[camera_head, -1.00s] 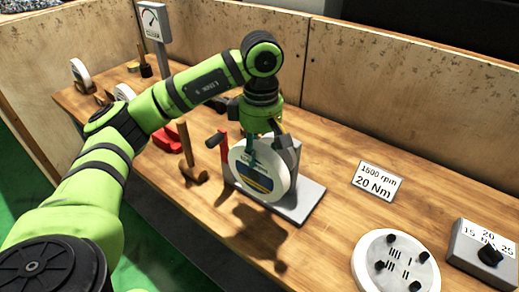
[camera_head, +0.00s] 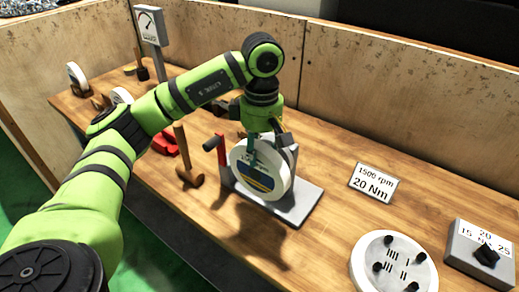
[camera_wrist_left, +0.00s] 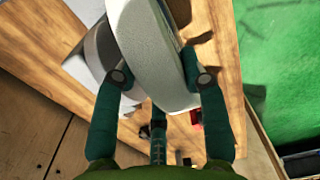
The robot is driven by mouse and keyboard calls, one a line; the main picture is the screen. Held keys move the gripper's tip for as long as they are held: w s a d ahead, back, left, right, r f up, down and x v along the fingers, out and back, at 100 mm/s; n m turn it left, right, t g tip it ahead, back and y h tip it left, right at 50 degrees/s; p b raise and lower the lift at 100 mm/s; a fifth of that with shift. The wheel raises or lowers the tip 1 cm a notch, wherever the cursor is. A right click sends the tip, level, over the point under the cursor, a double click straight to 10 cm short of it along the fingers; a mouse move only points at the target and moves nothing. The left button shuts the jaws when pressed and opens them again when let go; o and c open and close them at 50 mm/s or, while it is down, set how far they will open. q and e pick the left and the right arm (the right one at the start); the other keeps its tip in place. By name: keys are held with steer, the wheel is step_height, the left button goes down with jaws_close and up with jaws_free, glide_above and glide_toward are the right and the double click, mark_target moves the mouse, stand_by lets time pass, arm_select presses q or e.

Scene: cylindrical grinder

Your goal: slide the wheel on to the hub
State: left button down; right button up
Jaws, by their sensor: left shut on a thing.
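The wheel (camera_head: 257,182) is a thick white disc with a blue and yellow label, standing upright at the middle of the bench. My left gripper (camera_head: 266,143) is shut on its upper rim from above. The left wrist view shows the two green fingers (camera_wrist_left: 163,78) on either side of the wheel (camera_wrist_left: 150,35). A grey stand (camera_head: 308,202) with a flat base and an upright part is right behind the wheel. The hub is hidden behind the wheel, so I cannot tell whether the wheel is around it. My right gripper is not in view.
A wooden-handled hammer (camera_head: 186,158) and a red object (camera_head: 165,142) are to the left. A 1500 rpm, 20 Nm sign (camera_head: 374,182), a round white flange (camera_head: 368,266) and a grey dial box (camera_head: 480,250) are to the right. Wooden walls (camera_head: 400,100) close the back.

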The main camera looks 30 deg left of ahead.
arm_select(q)
steer(key=shift+w+d+r, duration=0.1)
steer(key=shift+w+r, duration=0.05)
steer(key=shift+w, duration=0.5)
steer(key=shift+w+r, duration=0.1)
steer(key=shift+w, duration=0.55)
stand_by(0.4)
steer(key=c, duration=0.6)
jaws_free()
steer(key=shift+s+r, duration=0.1)
step_height(320, 180, up, 12)
steer(key=shift+s+f, duration=0.1)
steer(key=shift+f, duration=0.15)
